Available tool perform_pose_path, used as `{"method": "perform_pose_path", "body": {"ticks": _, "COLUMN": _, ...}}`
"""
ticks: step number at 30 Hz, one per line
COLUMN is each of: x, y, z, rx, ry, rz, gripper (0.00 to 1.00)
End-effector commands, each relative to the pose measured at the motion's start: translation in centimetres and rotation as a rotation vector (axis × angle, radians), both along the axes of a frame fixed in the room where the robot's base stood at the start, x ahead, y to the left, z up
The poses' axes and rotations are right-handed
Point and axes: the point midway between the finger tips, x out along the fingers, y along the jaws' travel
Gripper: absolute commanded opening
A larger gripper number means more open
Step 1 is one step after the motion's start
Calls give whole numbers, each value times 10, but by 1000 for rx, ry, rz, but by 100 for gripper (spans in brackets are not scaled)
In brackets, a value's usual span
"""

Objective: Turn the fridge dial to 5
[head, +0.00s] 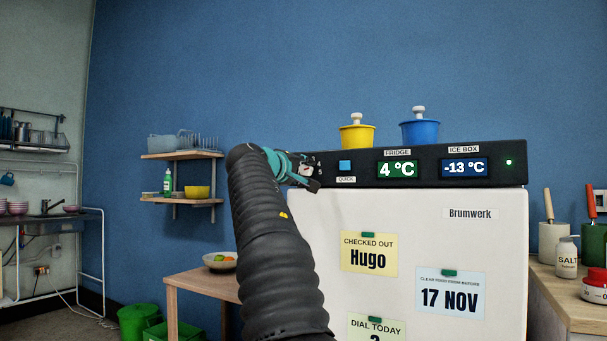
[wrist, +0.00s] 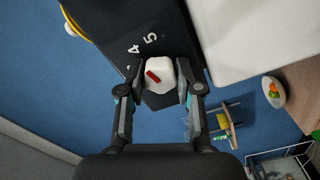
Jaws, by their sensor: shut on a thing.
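The white fridge dial (wrist: 165,68) with a red mark sits on the dark control panel (head: 515,150). My gripper (wrist: 158,93) is shut on the dial, one finger on each side, in the wrist view. The red mark slants toward the upper left, roughly toward the printed 4 (wrist: 134,49). The printed 5 (wrist: 150,38) is just right of the 4. In the head view my gripper (head: 308,172) is at the panel's left end and mostly hides the dial. The FRIDGE display (head: 397,169) reads 4 °C.
The ICE BOX display (head: 464,167) reads -13 °C. A blue button (head: 345,165) is right of my gripper. Yellow (head: 357,137) and blue (head: 420,131) pots stand on top. Notes hang on the white door (head: 490,245); the "DIAL TODAY" note (head: 377,328) is cut off.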

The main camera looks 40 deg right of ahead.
Motion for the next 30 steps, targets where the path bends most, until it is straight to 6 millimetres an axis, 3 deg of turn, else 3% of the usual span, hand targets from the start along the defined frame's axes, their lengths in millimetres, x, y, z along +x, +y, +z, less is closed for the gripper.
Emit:
{"method": "perform_pose_path", "body": {"ticks": 15, "x": 0, "y": 0, "z": -1, "rx": 138, "ry": -330, "rz": 0, "gripper": 0}}
{"method": "perform_pose_path", "body": {"ticks": 30, "x": 0, "y": 0, "z": 0, "rx": 170, "ry": -404, "rz": 0, "gripper": 0}}
